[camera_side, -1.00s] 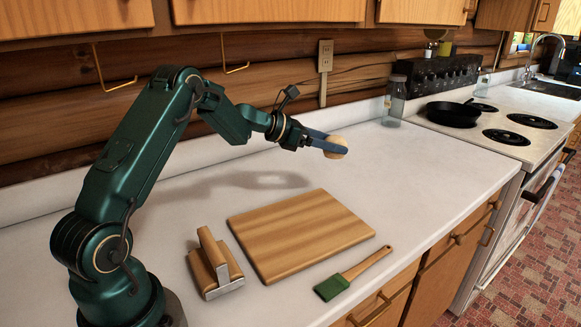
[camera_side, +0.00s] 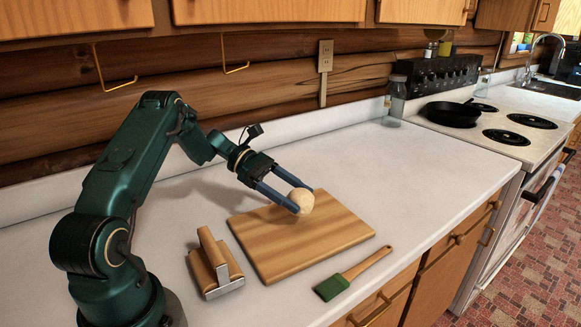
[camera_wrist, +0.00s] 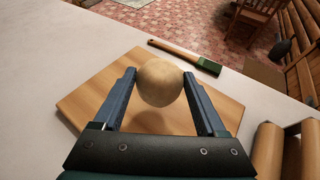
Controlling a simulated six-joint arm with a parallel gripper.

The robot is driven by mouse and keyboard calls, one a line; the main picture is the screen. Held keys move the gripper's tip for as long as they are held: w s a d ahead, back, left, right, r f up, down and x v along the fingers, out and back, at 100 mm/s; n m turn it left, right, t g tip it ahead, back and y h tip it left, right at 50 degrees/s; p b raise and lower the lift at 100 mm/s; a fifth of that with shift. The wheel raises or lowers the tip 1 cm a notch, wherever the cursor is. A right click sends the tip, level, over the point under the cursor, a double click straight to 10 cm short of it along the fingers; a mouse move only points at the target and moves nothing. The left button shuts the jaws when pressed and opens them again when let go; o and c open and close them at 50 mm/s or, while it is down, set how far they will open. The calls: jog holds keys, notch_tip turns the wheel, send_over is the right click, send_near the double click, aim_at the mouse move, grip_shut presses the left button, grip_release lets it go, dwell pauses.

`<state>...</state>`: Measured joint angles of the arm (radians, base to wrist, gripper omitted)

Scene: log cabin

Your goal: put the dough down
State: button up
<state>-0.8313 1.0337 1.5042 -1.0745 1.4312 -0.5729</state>
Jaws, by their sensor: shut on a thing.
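The dough (camera_side: 301,201) is a pale beige ball between the blue fingers of my gripper (camera_side: 296,200). My gripper is shut on it, over the wooden cutting board (camera_side: 325,231). In the wrist view the dough (camera_wrist: 159,83) sits between the two fingertips, with the board (camera_wrist: 85,103) below it. A shadow shows on the board under the ball. The ball looks a little above the board; I cannot tell the exact gap. The top of the board is otherwise bare.
A glass jar (camera_side: 395,97) and a stove with a black pan (camera_side: 452,112) are at the back right. The counter behind the board is clear.

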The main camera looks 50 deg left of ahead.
jog(key=shift+f, duration=1.95)
jog(key=shift+f, duration=0.2)
jog(key=o, duration=1.4)
jog(key=shift+o, duration=0.2)
jog(key=shift+r, duration=0.25)
jog(key=v, duration=1.2)
